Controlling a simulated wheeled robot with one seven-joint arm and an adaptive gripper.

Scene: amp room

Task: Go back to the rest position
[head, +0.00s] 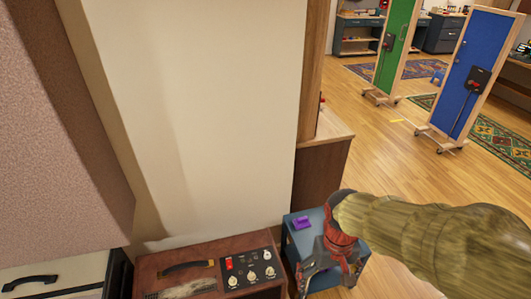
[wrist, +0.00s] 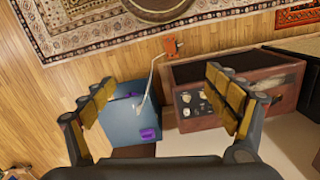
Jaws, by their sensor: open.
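My gripper (head: 328,278) hangs at the lower middle of the head view, above a small blue box. In the wrist view its two yellow-padded fingers stand wide apart, with nothing between the pads of my gripper (wrist: 160,88). My arm reaches in from the right of the head view. The blue box (wrist: 115,115) lies below the fingers, with a small purple object (wrist: 149,134) on its top. The purple object (head: 302,223) also shows in the head view, left of my gripper.
A brown amplifier (head: 178,262) with knobs and a red switch stands left of the blue box, against a pale panel (head: 200,110). A wooden cabinet (head: 322,165) stands behind. Green (head: 396,40) and blue (head: 466,75) panels stand far right. Wooden floor (head: 385,150) lies open between.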

